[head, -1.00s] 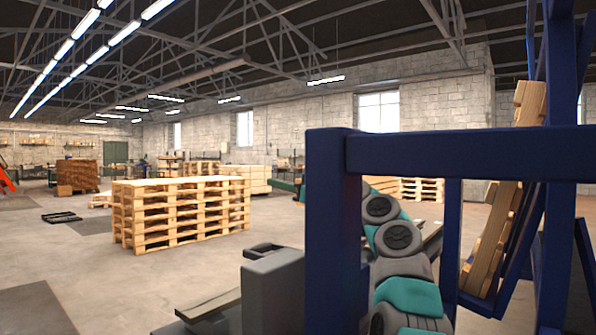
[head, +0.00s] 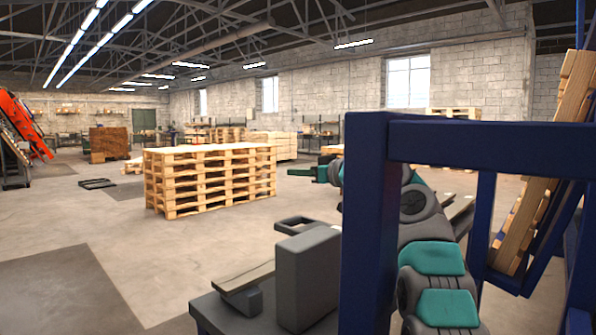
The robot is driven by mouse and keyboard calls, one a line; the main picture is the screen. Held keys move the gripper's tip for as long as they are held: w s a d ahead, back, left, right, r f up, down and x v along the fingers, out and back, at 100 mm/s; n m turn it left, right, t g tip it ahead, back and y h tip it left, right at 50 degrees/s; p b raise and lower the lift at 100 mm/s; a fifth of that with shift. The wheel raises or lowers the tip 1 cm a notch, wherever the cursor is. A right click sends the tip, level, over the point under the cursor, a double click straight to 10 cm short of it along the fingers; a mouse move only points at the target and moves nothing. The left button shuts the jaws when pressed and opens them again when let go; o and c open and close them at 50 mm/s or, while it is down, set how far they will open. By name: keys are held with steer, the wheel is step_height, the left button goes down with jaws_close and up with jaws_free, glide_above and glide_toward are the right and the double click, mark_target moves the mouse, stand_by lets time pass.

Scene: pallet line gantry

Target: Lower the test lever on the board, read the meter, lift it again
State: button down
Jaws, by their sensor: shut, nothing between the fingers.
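I see no test lever, board or meter that I can make out in the head view. My teal and grey arm reaches away from me behind a blue post. My gripper (head: 297,172) is at its far end, small in the picture, pointing left beyond the pallet stack's right end as seen here. It looks shut and empty, touching nothing that I can see. The blue post hides part of the arm.
A blue frame (head: 480,146) stands very close on the right, with wooden slats (head: 535,190) leaning in it. A pallet stack (head: 210,182) stands mid-floor. An orange machine (head: 27,125) is far left. A dark flat frame (head: 97,184) lies on the floor. The left floor is open.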

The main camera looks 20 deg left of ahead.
stand_by(0.3)
steer(key=b+v, duration=0.5)
steer(key=v, duration=0.2)
steer(key=shift+d, duration=0.45)
